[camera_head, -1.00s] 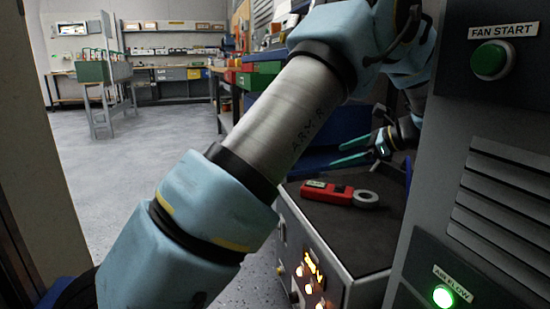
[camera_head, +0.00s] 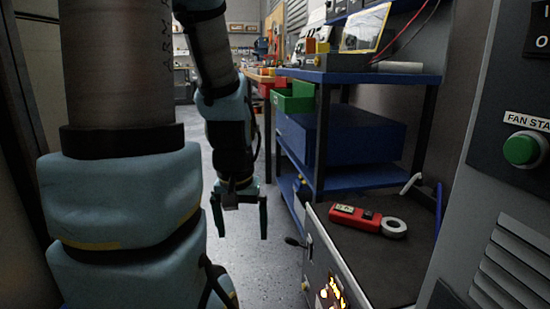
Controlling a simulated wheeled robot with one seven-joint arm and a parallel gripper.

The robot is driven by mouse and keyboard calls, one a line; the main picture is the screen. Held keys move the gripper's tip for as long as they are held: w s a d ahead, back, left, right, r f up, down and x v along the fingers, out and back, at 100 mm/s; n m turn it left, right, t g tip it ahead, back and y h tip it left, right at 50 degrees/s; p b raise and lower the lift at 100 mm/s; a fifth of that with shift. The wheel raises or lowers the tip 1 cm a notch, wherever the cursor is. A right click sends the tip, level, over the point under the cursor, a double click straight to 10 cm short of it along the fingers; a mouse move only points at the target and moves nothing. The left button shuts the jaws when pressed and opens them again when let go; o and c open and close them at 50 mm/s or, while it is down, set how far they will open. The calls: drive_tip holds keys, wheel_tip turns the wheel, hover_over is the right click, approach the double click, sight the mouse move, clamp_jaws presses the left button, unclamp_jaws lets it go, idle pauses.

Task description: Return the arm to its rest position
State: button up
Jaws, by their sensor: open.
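My arm (camera_head: 125,200) rises at the left of the head view, and its forearm comes down in the middle left. My gripper (camera_head: 242,230) hangs at its end with the fingers pointing down, spread apart and empty, above the grey floor. It is left of the cart and apart from it. A red clamp meter (camera_head: 355,217) with a grey ring jaw lies on the dark top of the cart at the right.
A cart (camera_head: 395,270) with lit indicators on its front stands at the lower right. A grey cabinet with a green FAN START button (camera_head: 521,150) is at the far right. A blue shelf (camera_head: 355,77) stands behind the cart. Grey floor (camera_head: 272,225) shows between arm and cart.

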wheel_tip(320, 180, up, 38)
drive_tip(key=p, duration=3.6)
drive_tip(key=shift+w+d, duration=0.15)
drive_tip(key=shift+w, duration=0.05)
drive_tip(key=shift+f, duration=0.1)
